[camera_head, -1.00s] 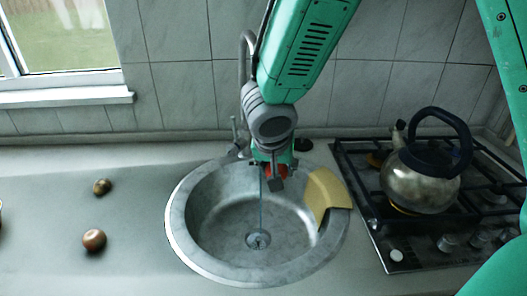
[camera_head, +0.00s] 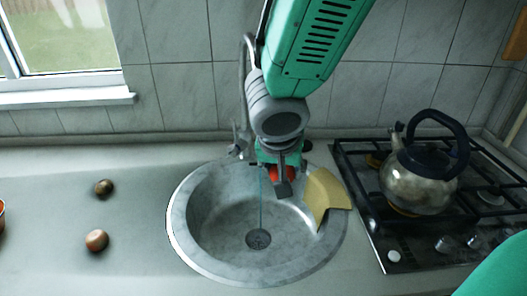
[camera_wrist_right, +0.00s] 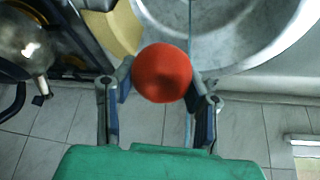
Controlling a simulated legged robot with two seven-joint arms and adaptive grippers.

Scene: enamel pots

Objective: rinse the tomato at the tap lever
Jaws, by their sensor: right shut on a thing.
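The red tomato (camera_wrist_right: 162,72) is between the two fingers of my right gripper (camera_wrist_right: 162,84) in the wrist view, with a finger at each side. In the head view, my right gripper (camera_head: 280,180) is over the back of the round sink (camera_head: 185,235), and only a little of the tomato (camera_head: 291,174) shows behind it. The grey tap (camera_head: 243,85) stands behind the sink, with its lever (camera_head: 238,142) left of my gripper. A thin blue water stream (camera_head: 261,205) falls just left of the gripper. I cannot tell whether it touches the tomato. My left gripper is out of view.
A yellow piece (camera_head: 325,195) lies on the sink's right rim, close to my gripper. A kettle (camera_head: 420,180) stands on the gas hob (camera_head: 375,225) at the right. Two small brown round items (camera_head: 97,240) lie on the counter at the left, which is otherwise mostly clear.

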